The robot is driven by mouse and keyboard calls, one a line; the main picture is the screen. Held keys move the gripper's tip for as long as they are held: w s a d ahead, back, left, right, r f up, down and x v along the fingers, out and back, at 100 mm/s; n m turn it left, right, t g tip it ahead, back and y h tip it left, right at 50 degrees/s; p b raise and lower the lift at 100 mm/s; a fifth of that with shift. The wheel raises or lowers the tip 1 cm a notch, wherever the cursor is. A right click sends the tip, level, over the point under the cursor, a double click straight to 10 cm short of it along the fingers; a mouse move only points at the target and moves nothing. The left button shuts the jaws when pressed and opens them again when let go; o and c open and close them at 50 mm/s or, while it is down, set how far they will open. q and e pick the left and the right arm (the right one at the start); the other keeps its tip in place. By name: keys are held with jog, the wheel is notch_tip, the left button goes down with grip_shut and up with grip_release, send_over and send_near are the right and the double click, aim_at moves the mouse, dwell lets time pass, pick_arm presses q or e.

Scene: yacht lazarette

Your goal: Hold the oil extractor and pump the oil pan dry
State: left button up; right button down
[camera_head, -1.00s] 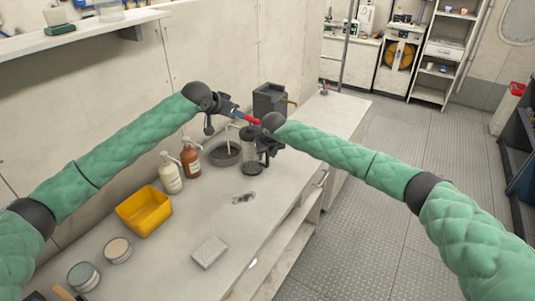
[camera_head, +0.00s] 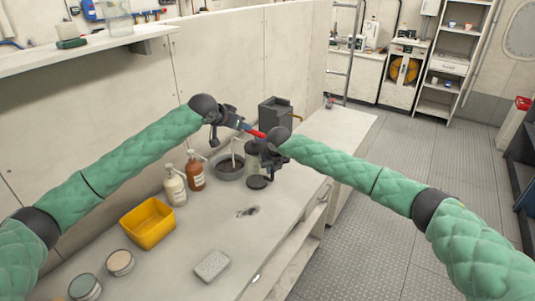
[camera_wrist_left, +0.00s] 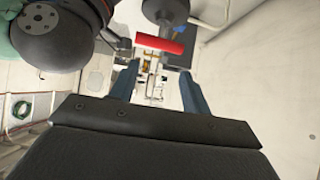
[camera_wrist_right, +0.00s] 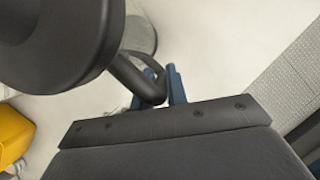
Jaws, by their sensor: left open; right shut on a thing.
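The oil extractor (camera_head: 252,155) is a clear cylinder with dark ends, standing or held just above the bench. Its red pump grip (camera_head: 256,133) is at the top, and it also shows in the left wrist view (camera_wrist_left: 160,44). My right gripper (camera_head: 266,160) is shut on the extractor's black bent handle (camera_wrist_right: 145,82). My left gripper (camera_head: 240,125) is open close to the red grip, which appears beyond its fingertips in the left wrist view. The oil pan (camera_head: 229,170) is a dark round dish behind the extractor, with a pale tube (camera_head: 233,148) rising from it.
White and brown pump bottles (camera_head: 175,186) stand left of the pan. A yellow bin (camera_head: 147,221), round tins (camera_head: 120,262), a grey sponge-like block (camera_head: 211,265) and a small metal item (camera_head: 248,211) lie on the bench. A dark box (camera_head: 277,113) stands behind. The floor at right is clear.

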pick_arm(q)
jog(key=d+r+m, duration=0.1)
jog(key=d+r, duration=0.7)
jog(key=r, duration=0.2)
jog(key=w+d+r, duration=0.3)
jog(key=w+d, duration=0.3)
jog(key=d, duration=0.2)
jog(key=m+g+y, duration=0.6)
jog(key=m+g, duration=0.2)
jog(key=m, duration=0.7)
send_over(255, 133)
jog(key=w, duration=0.2)
jog(key=f, duration=1.3)
jog(key=shift+s+d, duration=0.25)
jog(key=m, duration=0.2)
jog(key=shift+s+a+f+m, duration=0.1)
jog(key=shift+s+a+m, duration=0.1)
jog(key=shift+m, duration=0.2)
jog(key=shift+f, duration=3.95)
